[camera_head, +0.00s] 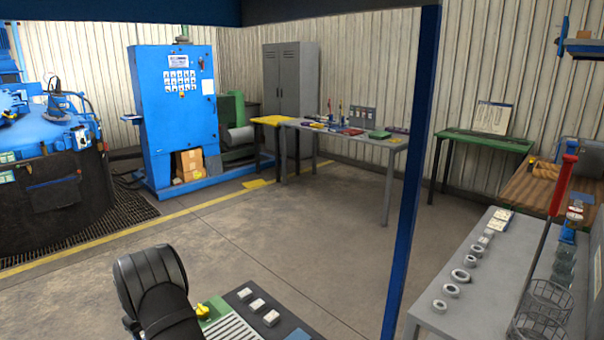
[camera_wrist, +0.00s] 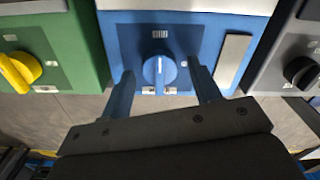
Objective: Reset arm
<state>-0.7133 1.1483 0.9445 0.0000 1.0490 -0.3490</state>
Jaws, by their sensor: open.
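My gripper (camera_wrist: 160,68) shows in the wrist view with its two dark fingers apart and nothing between them. The fingers point toward a blue control box (camera_wrist: 205,50) with a round blue knob (camera_wrist: 159,70). The knob lies between the fingertips in the picture; I cannot tell whether they touch it. My gripper cannot be made out in the head view.
A green box (camera_wrist: 50,50) with a yellow knob (camera_wrist: 17,72) is on the left, and a grey box (camera_wrist: 290,50) with a black knob (camera_wrist: 301,72) on the right. In the head view, a blue cabinet (camera_head: 165,130), a grey table (camera_head: 350,143) and a bench with rings (camera_head: 425,318) surround open floor (camera_head: 290,225).

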